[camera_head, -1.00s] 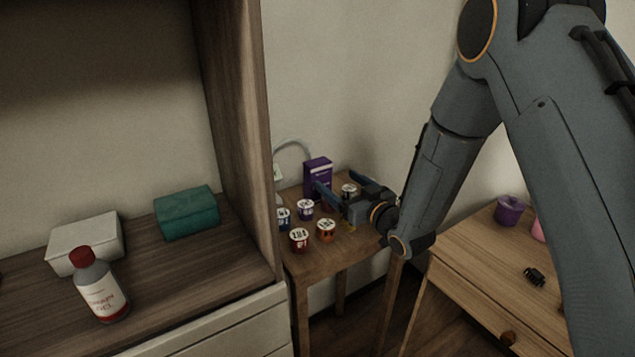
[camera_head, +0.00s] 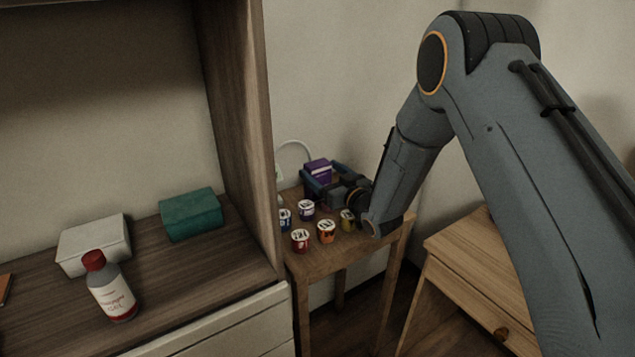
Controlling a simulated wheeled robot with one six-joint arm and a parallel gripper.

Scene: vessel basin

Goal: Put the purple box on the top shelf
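The purple box (camera_head: 318,170) stands at the back of the small wooden side table (camera_head: 345,258), near the wall. My gripper (camera_head: 327,178) reaches in from the right, with one finger on each side of the box. The fingers look spread, and I cannot tell whether they touch it. The gripper hides the box's lower part. The wooden shelf unit (camera_head: 235,120) stands on the left. One board (camera_head: 180,268) of it shows, bearing a few items; its top shelf cannot be made out.
Several small cups (camera_head: 326,231) stand on the side table in front of my gripper. A white box (camera_head: 93,244), a red-capped bottle (camera_head: 110,287) and a teal box (camera_head: 191,214) sit on the unit's board. A wooden desk (camera_head: 470,265) is at the right.

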